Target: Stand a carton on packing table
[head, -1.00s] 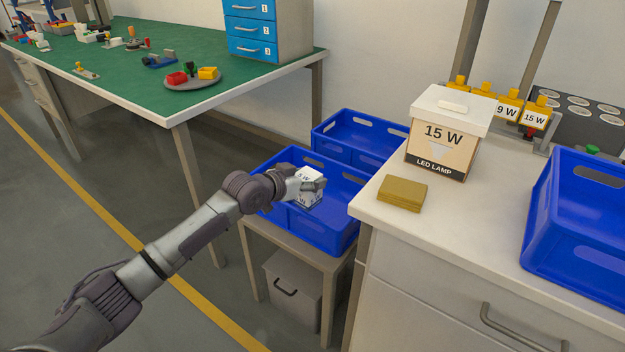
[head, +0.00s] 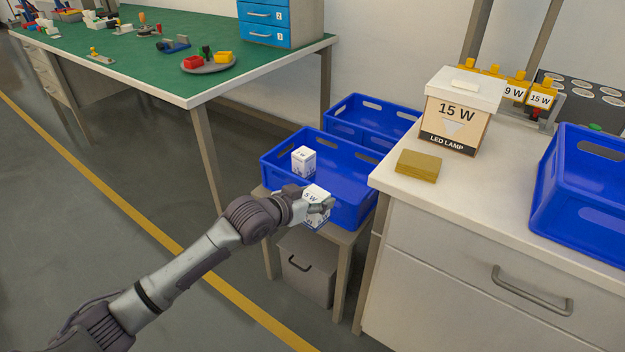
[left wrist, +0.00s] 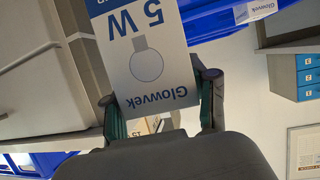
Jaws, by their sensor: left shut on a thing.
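My left gripper (head: 318,206) is shut on a small white carton (head: 315,195) marked 5 W and holds it in front of the near blue crate. In the left wrist view the carton (left wrist: 150,60) sits between both fingers, its printed face with a bulb outline and "Glowvek" upside down to the camera. Another small white carton (head: 303,160) stands inside the near blue crate (head: 351,215). A white-topped bench (head: 400,185) is to the right and a green-topped table (head: 150,75) to the left; I cannot tell which is the packing table. My right gripper is not in view.
On the white bench stand a 15 W LED lamp box (head: 455,135), a tan block (head: 418,164) and a blue crate (head: 580,205). A second blue crate (head: 375,110) is behind the near one. The bench's front left corner is clear.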

